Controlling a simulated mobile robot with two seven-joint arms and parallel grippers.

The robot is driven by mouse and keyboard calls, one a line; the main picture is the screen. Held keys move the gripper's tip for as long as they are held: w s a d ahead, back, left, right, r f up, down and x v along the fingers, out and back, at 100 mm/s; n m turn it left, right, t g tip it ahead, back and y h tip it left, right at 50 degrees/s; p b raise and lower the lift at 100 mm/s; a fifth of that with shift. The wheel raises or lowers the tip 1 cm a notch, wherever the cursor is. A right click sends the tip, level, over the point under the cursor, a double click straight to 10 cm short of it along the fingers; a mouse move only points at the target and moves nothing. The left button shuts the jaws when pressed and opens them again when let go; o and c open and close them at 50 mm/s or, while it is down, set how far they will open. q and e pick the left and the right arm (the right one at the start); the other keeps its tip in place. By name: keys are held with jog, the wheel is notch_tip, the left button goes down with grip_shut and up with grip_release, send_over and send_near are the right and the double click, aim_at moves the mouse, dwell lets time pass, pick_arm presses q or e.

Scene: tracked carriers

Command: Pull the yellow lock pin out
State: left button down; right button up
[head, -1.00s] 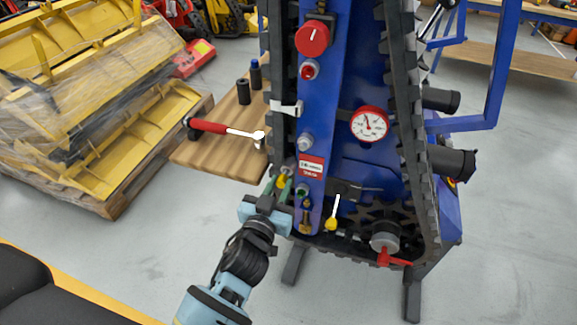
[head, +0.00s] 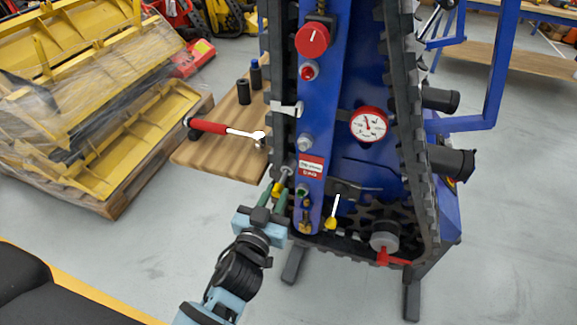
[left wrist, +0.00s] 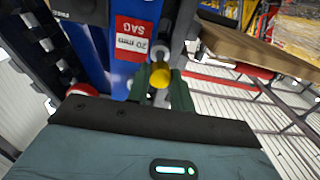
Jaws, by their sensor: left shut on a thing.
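The yellow lock pin (head: 277,188) is at the lower left side of the blue track frame (head: 350,130), beside the dark track. My left gripper (head: 279,191) is shut on its yellow knob, between green fingers. In the left wrist view the round yellow knob (left wrist: 160,75) sits between the two fingertips (left wrist: 160,87), in front of a grey round fitting (left wrist: 164,48). In the head view a grey fitting (head: 287,170) shows just beyond the knob. I cannot tell whether the pin's tip is still inside it. My right gripper is not in view.
A wooden shelf (head: 205,160) with a red-handled wrench (head: 225,129) juts out above left of my gripper. A red-and-white sign (head: 311,166) is on the frame. Another yellow knob on a white rod (head: 331,223) is lower right. Floor left of my gripper is clear.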

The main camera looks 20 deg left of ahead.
pick_arm(q)
jog(key=shift+s, duration=2.05)
